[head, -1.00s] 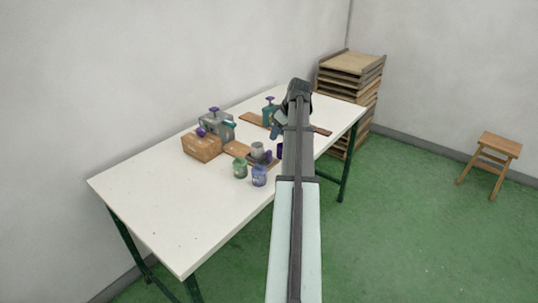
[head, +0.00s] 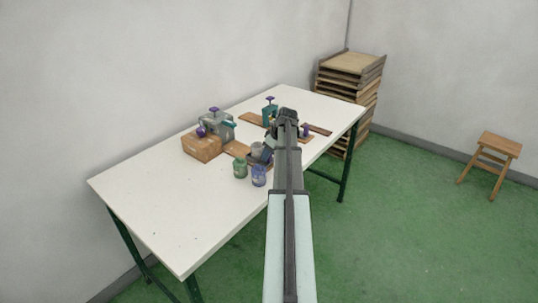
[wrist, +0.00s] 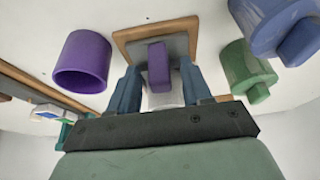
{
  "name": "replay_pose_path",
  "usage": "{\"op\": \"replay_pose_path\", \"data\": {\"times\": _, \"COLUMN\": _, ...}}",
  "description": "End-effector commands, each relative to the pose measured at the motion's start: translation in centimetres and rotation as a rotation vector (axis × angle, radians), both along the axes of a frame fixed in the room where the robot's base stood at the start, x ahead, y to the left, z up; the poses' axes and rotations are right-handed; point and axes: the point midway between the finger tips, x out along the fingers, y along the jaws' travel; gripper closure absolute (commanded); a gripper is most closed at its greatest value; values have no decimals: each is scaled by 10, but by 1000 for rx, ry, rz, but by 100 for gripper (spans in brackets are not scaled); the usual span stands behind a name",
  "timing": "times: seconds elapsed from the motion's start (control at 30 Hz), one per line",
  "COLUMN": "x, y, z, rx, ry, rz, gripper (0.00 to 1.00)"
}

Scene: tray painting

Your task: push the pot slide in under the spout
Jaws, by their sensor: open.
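The pot slide is a wooden board with a grey plate and an upright purple handle (wrist: 158,66); its wooden edge (wrist: 125,38) shows in the wrist view. The pale grey pot (head: 256,149) stands on the slide, partly hidden by my gripper in the head view. My gripper (head: 266,153) is open, low over the slide. In the wrist view its blue fingers stand on either side of the handle; I cannot tell whether they touch it. The grey dispenser (head: 217,126) with purple knobs sits behind a wooden block (head: 202,147), left of the slide. I cannot make out its spout clearly.
A green jar (head: 240,168) and a blue jar (head: 259,176) stand close beside the slide. A purple cup (wrist: 82,62) is on its other side. A teal device (head: 269,112) stands farther back. The table's left part (head: 165,205) is clear.

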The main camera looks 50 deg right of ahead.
Motion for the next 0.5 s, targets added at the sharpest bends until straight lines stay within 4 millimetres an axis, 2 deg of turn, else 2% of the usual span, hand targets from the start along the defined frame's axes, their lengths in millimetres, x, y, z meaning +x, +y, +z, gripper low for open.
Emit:
{"op": "replay_pose_path", "data": {"times": 0.13, "x": 3, "y": 0, "z": -7, "rx": -1, "ry": -1, "rz": 0, "gripper": 51}}
{"op": "replay_pose_path", "data": {"times": 0.47, "x": 4, "y": 0, "z": -9, "rx": -1, "ry": -1, "rz": 0, "gripper": 51}}
{"op": "replay_pose_path", "data": {"times": 0.5, "x": 4, "y": 0, "z": -9, "rx": -1, "ry": -1, "rz": 0, "gripper": 54}}
